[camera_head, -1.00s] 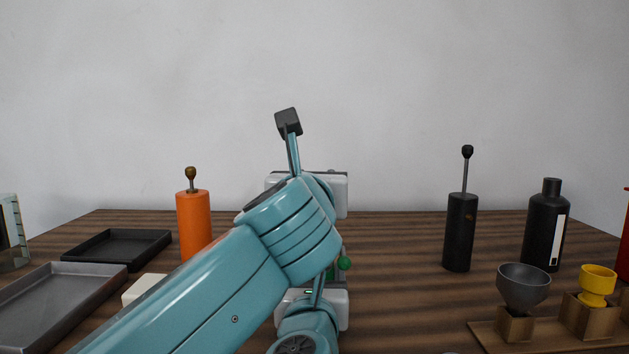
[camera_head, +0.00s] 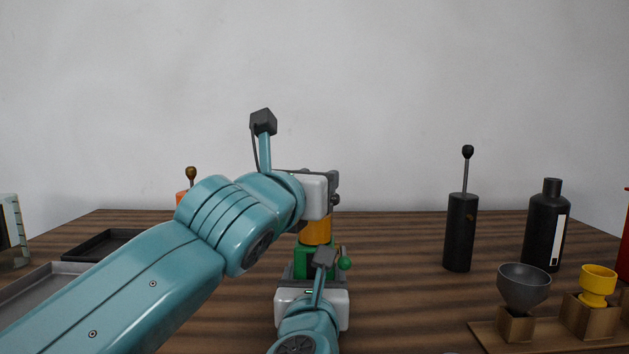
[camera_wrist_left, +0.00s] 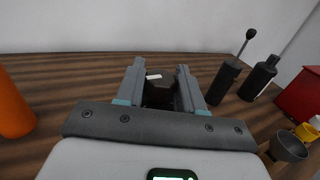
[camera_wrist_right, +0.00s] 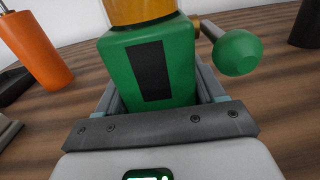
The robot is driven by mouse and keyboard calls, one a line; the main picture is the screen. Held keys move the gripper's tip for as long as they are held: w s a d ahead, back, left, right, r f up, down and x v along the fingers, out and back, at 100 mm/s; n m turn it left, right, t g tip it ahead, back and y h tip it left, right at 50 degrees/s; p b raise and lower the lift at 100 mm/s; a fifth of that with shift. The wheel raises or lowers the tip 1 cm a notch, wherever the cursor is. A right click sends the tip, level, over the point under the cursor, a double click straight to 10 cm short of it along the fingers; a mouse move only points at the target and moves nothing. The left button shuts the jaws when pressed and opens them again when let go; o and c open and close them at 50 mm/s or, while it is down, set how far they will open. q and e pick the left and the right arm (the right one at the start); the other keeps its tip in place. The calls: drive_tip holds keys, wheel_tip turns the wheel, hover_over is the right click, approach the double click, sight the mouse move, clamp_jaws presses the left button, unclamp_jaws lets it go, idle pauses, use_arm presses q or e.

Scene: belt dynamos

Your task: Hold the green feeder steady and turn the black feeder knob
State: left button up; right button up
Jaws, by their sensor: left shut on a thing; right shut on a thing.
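The green feeder (camera_head: 305,256) stands mid-table, with an amber section (camera_head: 317,232) above its green body. A green ball handle (camera_head: 343,263) sticks out at its side. My right gripper (camera_wrist_right: 158,95) is shut around the green body, which has a black stripe. In the head view my own wrist partly hides that grip. My left gripper (camera_wrist_left: 160,88) is above the amber section, shut on the black knob (camera_wrist_left: 158,95), a dark piece with a white mark. In the head view the knob is mostly hidden by my left gripper (camera_head: 333,188).
An orange grinder (camera_head: 184,197) stands behind my left arm. Dark and grey trays (camera_head: 45,283) lie at the left. A black grinder (camera_head: 459,235), a black bottle (camera_head: 545,225) and a wooden stand (camera_head: 490,340) with grey and yellow cups are at the right.

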use_arm(q)
drive_tip(key=o, duration=0.9)
drive_tip(key=shift+o, duration=0.2)
drive_tip(key=v, duration=1.2)
